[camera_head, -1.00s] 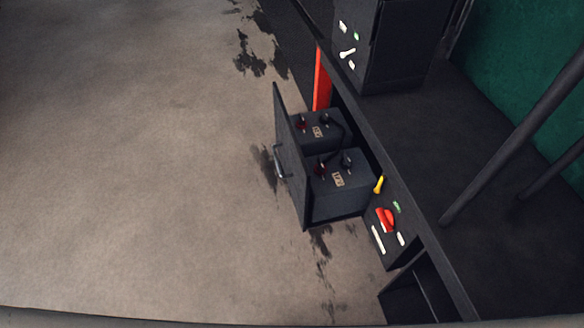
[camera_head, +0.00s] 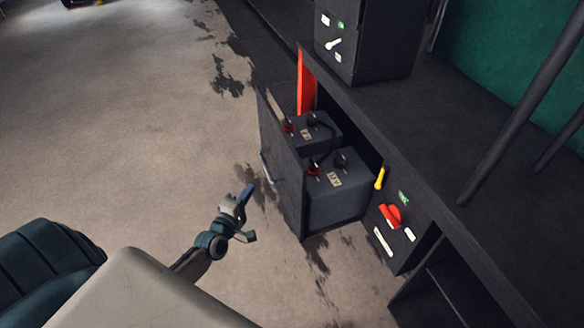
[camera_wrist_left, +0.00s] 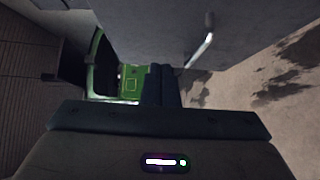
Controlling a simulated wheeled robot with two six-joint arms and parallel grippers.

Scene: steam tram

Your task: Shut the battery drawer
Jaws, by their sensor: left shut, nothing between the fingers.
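The battery drawer (camera_head: 281,170) stands pulled out of the dark cabinet. Its grey front panel faces left, with a metal bar handle (camera_head: 267,168). Two dark batteries, one farther back (camera_head: 318,131) and one nearer (camera_head: 345,192), sit in it. My left gripper (camera_head: 246,192) is shut and empty, to the left of the nearer end of the drawer front. In the left wrist view, the gripper fingers (camera_wrist_left: 162,84) are together below a grey panel with a metal handle (camera_wrist_left: 201,48), which looks like the drawer front. My right gripper is not in view.
A red panel (camera_head: 306,83) stands beside the drawer's far end. A yellow lever (camera_head: 380,178) and a red knob (camera_head: 390,216) are on the cabinet right of the drawer. An upright dark box (camera_head: 366,45) stands behind. The stained floor (camera_head: 150,150) at left is clear.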

